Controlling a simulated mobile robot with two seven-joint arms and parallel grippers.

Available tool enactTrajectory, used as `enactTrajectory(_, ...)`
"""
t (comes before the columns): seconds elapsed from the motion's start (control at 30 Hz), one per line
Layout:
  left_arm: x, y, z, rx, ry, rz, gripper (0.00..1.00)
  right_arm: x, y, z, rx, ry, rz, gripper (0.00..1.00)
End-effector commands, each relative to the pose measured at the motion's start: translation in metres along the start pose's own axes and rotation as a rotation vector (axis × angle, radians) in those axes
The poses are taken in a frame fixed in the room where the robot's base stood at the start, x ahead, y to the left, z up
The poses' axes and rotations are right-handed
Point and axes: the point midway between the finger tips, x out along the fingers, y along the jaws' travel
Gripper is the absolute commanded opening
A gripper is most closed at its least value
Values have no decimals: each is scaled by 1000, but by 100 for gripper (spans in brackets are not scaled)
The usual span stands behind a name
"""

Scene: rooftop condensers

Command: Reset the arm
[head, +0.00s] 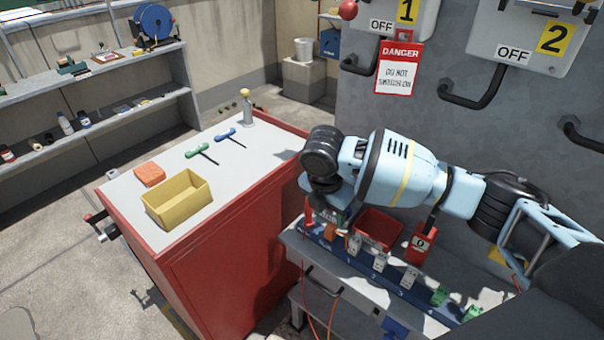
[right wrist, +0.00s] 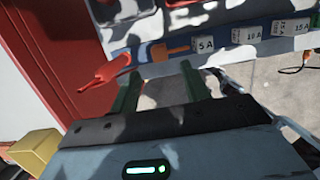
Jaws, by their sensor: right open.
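My right arm (head: 405,175) reaches in from the right in the head view, bent over the narrow bench beside the red cabinet. My right gripper shows best in the right wrist view (right wrist: 162,92). Its two dark green fingers stand apart with nothing between them. Beyond the fingers is a blue rack (right wrist: 150,70) with blocks marked 5 A, 10 A and 15 A. A red-handled tool (right wrist: 104,74) lies just left of the fingers' line; I cannot tell whether it touches anything. In the head view the fingertips are hidden. My left gripper is out of view.
The red cabinet's grey top (head: 215,170) holds a yellow bin (head: 177,201), an orange block (head: 149,175), a green-handled tool (head: 197,153) and a blue-handled tool (head: 225,134). A red bin (head: 378,228) stands behind the rack. Switch boxes and a danger tag (head: 398,70) are on the wall.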

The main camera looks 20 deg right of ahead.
Motion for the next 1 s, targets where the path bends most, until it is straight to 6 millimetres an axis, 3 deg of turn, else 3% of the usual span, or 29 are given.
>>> enactTrajectory(0.17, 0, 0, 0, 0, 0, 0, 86, 5, 1, -6, 6, 10, 7, 46)
enactTrajectory(0.27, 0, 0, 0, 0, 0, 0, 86, 18, 4, -23, 31, 43, 38, 46)
enactTrajectory(0.5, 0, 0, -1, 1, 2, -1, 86, 69, 11, -103, 210, 223, 180, 46)
enactTrajectory(0.7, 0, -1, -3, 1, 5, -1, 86, 100, 7, -162, 427, 392, 281, 46)
enactTrajectory(1.0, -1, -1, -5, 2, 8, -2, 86, 134, -20, -223, 822, 616, 375, 46)
